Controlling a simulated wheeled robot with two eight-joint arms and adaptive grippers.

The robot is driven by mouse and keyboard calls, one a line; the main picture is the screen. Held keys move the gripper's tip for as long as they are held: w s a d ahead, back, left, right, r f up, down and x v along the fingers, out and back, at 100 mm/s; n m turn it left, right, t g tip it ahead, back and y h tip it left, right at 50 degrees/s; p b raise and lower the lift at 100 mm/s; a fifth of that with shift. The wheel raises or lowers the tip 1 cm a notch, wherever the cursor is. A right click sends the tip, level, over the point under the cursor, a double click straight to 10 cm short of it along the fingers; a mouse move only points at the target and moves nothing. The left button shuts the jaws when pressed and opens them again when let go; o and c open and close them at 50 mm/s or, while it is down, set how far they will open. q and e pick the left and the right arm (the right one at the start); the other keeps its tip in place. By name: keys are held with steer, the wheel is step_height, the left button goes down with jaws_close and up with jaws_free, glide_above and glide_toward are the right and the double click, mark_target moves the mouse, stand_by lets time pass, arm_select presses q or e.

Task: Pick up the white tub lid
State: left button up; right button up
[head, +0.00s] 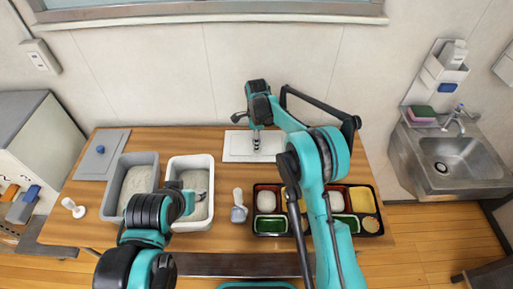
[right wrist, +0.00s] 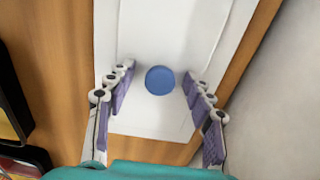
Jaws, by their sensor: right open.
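The white tub lid (head: 236,149) lies flat on the table near the back wall. In the right wrist view the lid (right wrist: 150,35) fills the middle, with a round blue knob (right wrist: 160,80) on it. My right gripper (head: 257,145) is above the lid and hides part of it. In the wrist view its fingers (right wrist: 158,85) are spread on either side of the knob, with gaps on both sides. My left gripper (head: 190,194) is over the white tub (head: 208,163); its fingers are too small and covered to read.
Black bento trays (head: 256,205) with food stand at the right, partly behind my right arm. A scoop (head: 239,213) lies between tub and trays.

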steer(key=shift+f, duration=0.25)
jaws_close()
steer(key=shift+r, duration=0.1)
